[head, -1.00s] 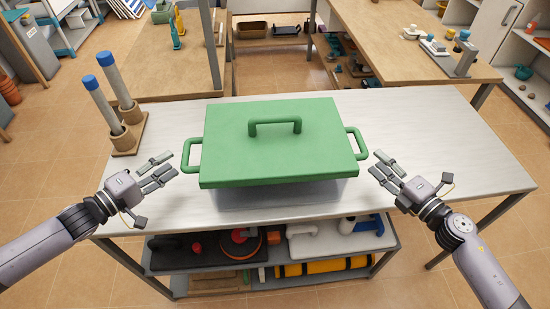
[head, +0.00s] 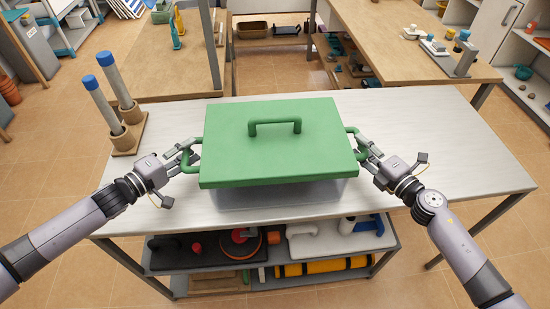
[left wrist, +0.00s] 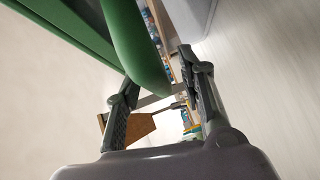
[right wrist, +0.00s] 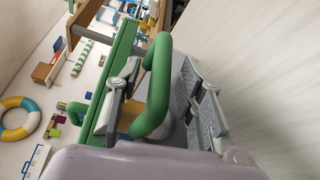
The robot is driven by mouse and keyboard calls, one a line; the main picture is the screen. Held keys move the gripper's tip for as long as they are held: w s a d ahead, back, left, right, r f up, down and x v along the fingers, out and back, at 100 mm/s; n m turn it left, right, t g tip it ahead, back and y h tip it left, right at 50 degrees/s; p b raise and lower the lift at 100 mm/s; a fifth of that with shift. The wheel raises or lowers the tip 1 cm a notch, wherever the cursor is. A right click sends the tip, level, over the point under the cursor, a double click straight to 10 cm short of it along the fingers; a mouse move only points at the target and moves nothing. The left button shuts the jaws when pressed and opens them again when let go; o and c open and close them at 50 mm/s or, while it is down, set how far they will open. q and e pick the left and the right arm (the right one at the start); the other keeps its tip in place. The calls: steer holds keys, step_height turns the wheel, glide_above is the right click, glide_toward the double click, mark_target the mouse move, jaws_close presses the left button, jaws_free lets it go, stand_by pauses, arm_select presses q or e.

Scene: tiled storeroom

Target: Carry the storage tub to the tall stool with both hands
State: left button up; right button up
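The storage tub (head: 330,190) has a pale see-through body and a green lid (head: 230,160). It stands level on the white table. Green loop handles stick out at its left (head: 197,143) and right (head: 352,131). My left gripper (head: 188,156) is at the left handle; in the left wrist view the handle (left wrist: 138,55) lies between its spread fingers. My right gripper (head: 364,148) is at the right handle; in the right wrist view the handle (right wrist: 158,85) passes between its parted fingers. I cannot identify the tall stool in any view.
The white table (head: 440,150) is bare to the right of the tub. Two blue-capped cylinders in a wooden holder (head: 128,130) stand at its left back. A shelf below (head: 210,262) holds several items. Wooden benches (head: 390,40) stand behind, with tiled floor between.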

arm_select(q)
jaws_close()
arm_select(e)
jaws_close()
arm_select(q)
steer(key=shift+w+r, duration=0.1)
steer(key=shift+r, duration=0.15)
arm_select(e)
steer(key=shift+w+r, duration=0.1)
steer(key=shift+r, duration=0.1)
